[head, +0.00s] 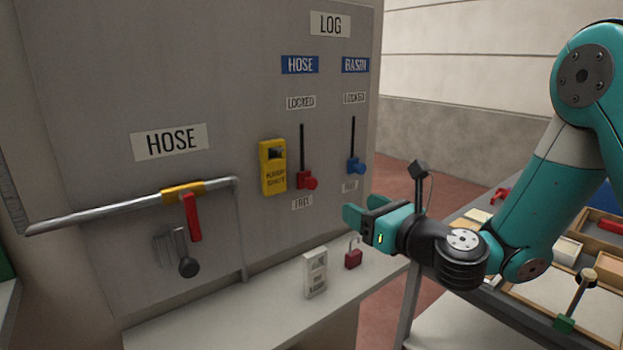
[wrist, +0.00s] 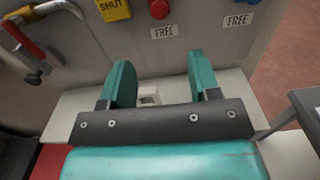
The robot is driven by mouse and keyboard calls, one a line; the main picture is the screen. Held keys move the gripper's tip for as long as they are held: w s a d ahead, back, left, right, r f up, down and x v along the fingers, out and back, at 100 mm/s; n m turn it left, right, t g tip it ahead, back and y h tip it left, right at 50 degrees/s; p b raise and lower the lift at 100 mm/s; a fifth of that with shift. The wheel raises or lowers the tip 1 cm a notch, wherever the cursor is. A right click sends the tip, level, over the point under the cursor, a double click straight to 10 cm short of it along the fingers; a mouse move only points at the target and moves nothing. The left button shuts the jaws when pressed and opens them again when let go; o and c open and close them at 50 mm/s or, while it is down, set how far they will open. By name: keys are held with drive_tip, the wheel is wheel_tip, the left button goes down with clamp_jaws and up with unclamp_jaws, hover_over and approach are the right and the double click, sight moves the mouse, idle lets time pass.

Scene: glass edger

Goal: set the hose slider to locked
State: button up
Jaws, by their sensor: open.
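The hose slider is a red knob (head: 307,180) on a vertical slot under the blue HOSE label (head: 300,65). It sits at the slot's bottom end, just above the FREE label (head: 302,202); the LOCKED label (head: 301,102) is above the slot. The red knob also shows at the top of the wrist view (wrist: 159,9). My gripper (head: 358,210) is open and empty, in front of the panel, to the right of and lower than the red knob, not touching it. In the wrist view, my gripper's two teal fingers (wrist: 158,78) stand wide apart below the knob.
A blue basin slider (head: 355,166) sits close right of the red one. A yellow KEEP SHUT tag (head: 273,167) hangs close left. A hose pipe (head: 100,213) with a red lever (head: 192,217) is further left. A white tag (head: 315,273) and red padlock (head: 353,256) stand on the shelf below.

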sight(313, 183)
drive_tip(key=p+x, duration=0.9)
drive_tip(key=x, duration=0.5)
drive_tip(key=shift+w+a+r+p, duration=0.15)
drive_tip(key=shift+w+a+p, duration=0.1)
drive_tip(key=shift+a+p, duration=0.05)
drive_tip(key=shift+w+a, duration=0.25)
drive_tip(key=shift+w, duration=0.15)
clamp_jaws()
